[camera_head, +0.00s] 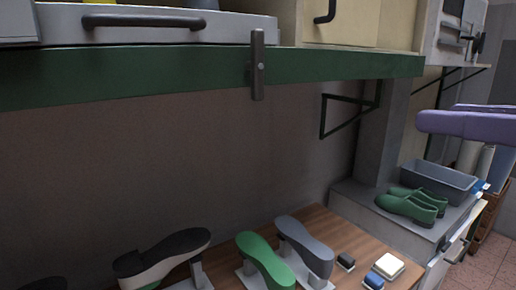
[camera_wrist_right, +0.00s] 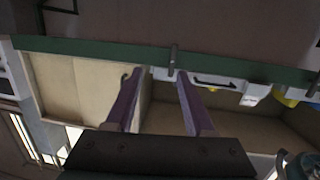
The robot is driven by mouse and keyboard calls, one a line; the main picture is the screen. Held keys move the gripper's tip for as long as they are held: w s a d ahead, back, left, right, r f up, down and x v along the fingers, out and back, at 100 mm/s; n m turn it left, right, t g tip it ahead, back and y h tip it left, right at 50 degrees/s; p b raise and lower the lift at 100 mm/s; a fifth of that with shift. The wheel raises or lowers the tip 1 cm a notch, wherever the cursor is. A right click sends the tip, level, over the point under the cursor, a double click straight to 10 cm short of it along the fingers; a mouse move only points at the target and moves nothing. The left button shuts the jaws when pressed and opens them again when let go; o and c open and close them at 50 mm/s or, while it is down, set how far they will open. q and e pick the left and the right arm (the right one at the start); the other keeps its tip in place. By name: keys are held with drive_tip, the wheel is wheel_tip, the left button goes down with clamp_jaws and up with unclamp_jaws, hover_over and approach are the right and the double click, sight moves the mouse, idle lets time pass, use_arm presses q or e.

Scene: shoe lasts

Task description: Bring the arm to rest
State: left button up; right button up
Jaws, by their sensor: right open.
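My right gripper (camera_head: 438,114) comes in from the right edge of the head view, with purple fingers held in the air. In the right wrist view (camera_wrist_right: 157,80) its two fingers stand apart with nothing between them, so it is open and empty. In the head view it appears above the side counter with the grey bin (camera_head: 437,181) and a pair of green shoes (camera_head: 411,204). My left gripper is not in view.
A green-edged shelf (camera_head: 190,69) crosses the top, with a dark latch (camera_head: 257,65). Below, a wooden bench (camera_head: 330,225) carries a black-and-white shoe form (camera_head: 165,255), a green one (camera_head: 263,259), a grey one (camera_head: 304,246) and small blocks (camera_head: 388,265).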

drive_tip(key=s+f+m+g+h+p, duration=0.1)
drive_tip(key=s+f+g+h+p, duration=0.2)
drive_tip(key=s+f+g+p, duration=0.2)
drive_tip(key=s+d+f+m+g+h+p, duration=0.1)
drive_tip(key=s+f+g+h+p, duration=0.3)
drive_tip(key=s, duration=0.7)
drive_tip(key=shift+s+d+f+m+g+p, duration=0.2)
drive_tip(key=shift+s+f+m+g+p, duration=0.2)
drive_tip(key=shift+f+m+g+p, duration=0.55)
